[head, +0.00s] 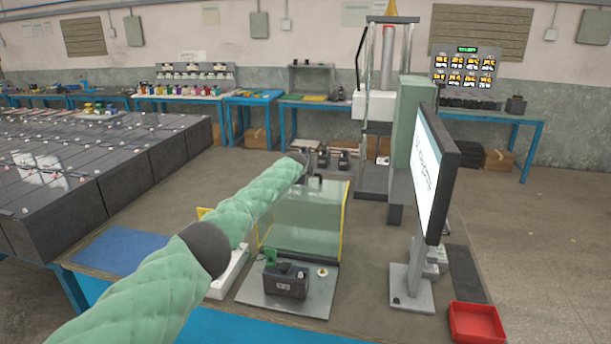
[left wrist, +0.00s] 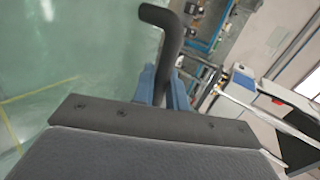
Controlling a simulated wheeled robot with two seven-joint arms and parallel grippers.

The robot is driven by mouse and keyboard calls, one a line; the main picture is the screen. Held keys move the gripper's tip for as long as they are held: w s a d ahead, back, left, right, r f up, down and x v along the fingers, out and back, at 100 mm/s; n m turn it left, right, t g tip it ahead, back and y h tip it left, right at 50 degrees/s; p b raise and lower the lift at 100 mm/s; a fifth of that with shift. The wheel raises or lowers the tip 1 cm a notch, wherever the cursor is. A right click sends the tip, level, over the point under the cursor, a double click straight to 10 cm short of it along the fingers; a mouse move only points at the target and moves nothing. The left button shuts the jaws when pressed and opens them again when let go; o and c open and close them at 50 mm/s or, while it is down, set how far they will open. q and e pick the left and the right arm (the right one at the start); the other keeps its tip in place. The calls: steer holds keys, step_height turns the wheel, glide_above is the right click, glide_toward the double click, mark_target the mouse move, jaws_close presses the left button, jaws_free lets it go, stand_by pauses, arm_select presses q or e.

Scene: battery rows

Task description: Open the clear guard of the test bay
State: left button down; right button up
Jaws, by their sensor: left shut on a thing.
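The clear guard (head: 308,225) of the test bay is a greenish see-through panel with yellow edges. In the head view it stands steeply, with its lower edge behind a black block (head: 286,284) on the bay's grey base plate (head: 310,305). The block is not under the panel. In the left wrist view the guard (left wrist: 75,60) fills the left side. My left gripper (left wrist: 165,82) has blue fingers shut on the dark bent handle (left wrist: 162,28). In the head view my green-sleeved left arm reaches to the guard's top edge and hides part of its left side. My right gripper is not seen.
A monitor (head: 432,170) on a stand is right of the bay. A red tray (head: 477,322) sits at the front right. A blue mat (head: 118,248) lies left of my arm. A press-like machine (head: 382,105) stands behind.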

arm_select(q)
steer(key=c, duration=1.8)
jaws_free()
steer(key=shift+o, duration=0.2)
steer(key=shift+s, duration=0.1)
steer(key=shift+s+a+r, duration=0.2)
steer(key=shift+s+r, duration=0.25)
steer(key=shift+b+v, duration=0.4)
steer(key=shift+v, duration=0.6)
steer(key=shift+s+a+r, duration=0.15)
steer(key=shift+s+r, duration=0.2)
steer(key=shift+s, duration=0.3)
steer(key=shift+b+v, duration=0.45)
steer(key=shift+v, duration=0.35)
steer(key=shift+s+a+r, duration=0.1)
steer(key=shift+s+r, duration=0.25)
steer(key=shift+s, duration=0.05)
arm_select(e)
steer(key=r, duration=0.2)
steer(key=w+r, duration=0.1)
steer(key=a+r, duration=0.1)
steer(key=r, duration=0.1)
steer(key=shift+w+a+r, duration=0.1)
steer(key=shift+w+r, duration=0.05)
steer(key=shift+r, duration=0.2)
